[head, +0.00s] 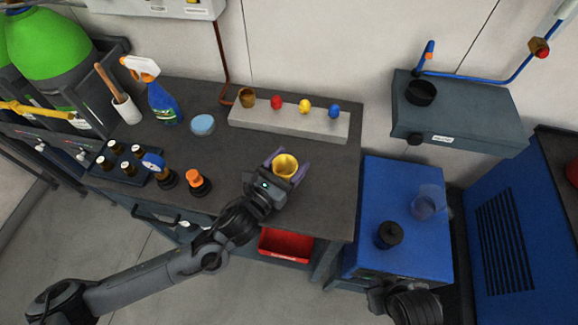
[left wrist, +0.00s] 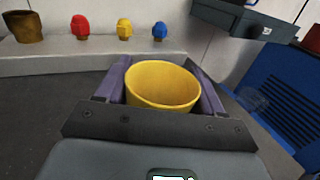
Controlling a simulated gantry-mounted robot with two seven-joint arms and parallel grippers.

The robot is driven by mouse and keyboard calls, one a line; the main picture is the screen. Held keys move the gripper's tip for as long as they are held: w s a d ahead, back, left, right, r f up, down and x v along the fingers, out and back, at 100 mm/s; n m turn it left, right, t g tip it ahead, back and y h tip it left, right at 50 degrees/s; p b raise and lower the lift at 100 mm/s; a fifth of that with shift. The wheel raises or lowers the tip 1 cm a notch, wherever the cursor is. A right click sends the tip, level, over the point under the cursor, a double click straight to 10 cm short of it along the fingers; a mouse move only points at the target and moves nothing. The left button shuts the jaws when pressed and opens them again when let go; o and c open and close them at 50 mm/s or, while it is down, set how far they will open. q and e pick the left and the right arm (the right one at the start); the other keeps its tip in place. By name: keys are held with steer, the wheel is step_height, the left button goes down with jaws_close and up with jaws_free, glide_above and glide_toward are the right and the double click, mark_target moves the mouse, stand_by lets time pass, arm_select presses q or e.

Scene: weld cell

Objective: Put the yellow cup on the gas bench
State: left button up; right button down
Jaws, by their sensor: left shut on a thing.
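The yellow cup (head: 286,166) is between the purple fingers of my left gripper (head: 283,170), over the right part of the dark-topped bench (head: 230,160). In the left wrist view the cup (left wrist: 163,84) is upright with its open rim up, and the left gripper (left wrist: 165,85) is shut on it. I cannot tell whether its base touches the bench top. A dark part of my right arm shows at the bottom edge of the head view; its fingertips cannot be made out.
A pale rail (head: 290,120) with red, yellow and blue knobs and a brown cup (head: 248,97) runs along the back. A spray bottle (head: 160,100), light-blue disc (head: 203,125) and orange-topped item (head: 197,183) stand left. A blue cabinet (head: 400,210) holds a clear cup (head: 427,203).

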arm_select(q)
steer(key=shift+f, duration=0.7)
steer(key=shift+f, duration=0.15)
steer(key=o, duration=1)
steer(key=shift+o, duration=0.2)
steer(key=p+v, duration=0.1)
steer(key=v, duration=1.1)
steer(key=shift+p, duration=0.35)
